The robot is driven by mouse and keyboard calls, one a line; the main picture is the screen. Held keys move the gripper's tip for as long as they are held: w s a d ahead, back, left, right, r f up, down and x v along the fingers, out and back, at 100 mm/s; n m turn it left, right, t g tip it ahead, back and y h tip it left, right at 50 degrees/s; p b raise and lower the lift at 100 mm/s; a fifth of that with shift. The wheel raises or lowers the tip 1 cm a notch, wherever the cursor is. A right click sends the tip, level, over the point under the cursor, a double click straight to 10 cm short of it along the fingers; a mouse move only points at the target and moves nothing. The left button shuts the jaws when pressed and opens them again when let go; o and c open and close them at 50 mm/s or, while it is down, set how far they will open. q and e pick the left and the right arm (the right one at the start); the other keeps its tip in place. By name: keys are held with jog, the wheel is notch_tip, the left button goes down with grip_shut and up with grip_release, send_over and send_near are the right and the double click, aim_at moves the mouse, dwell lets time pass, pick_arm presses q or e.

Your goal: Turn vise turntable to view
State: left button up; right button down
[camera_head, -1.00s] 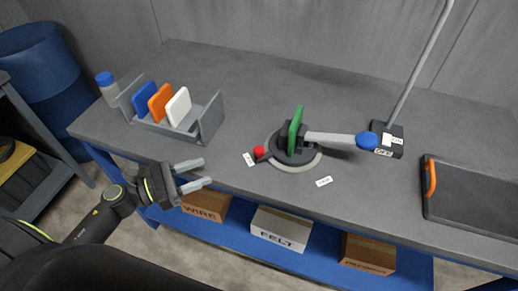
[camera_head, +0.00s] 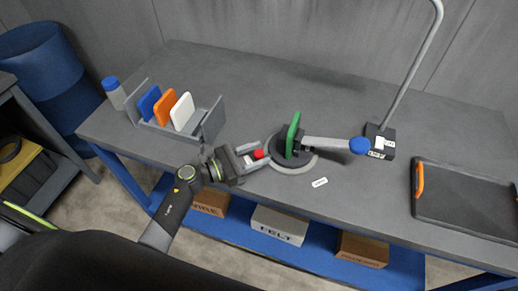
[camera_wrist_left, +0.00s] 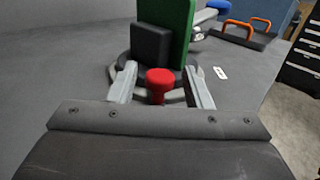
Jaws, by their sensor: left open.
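The vise turntable (camera_head: 290,158) sits near the front edge of the grey bench, with a green plate (camera_head: 293,136) upright in its jaw. A grey arm with a blue knob (camera_head: 360,146) reaches out to the right. A red knob (camera_head: 259,154) is on its left side. My left gripper (camera_head: 258,156) is open, its fingers on either side of the red knob. In the left wrist view the red knob (camera_wrist_left: 160,82) stands between the two fingers (camera_wrist_left: 162,88), with a gap visible on each side. The right gripper is not in view.
A grey rack (camera_head: 207,122) with blue, orange and white plates stands at left, beside a blue-capped bottle (camera_head: 114,93). A lamp base (camera_head: 381,141) with a tall pole and a dark tray (camera_head: 465,203) with orange handles are at right. The bench's back is clear.

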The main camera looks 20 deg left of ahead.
pick_arm(q)
jog(key=shift+w+d, duration=0.35)
jog(key=shift+d, duration=0.05)
grip_shut()
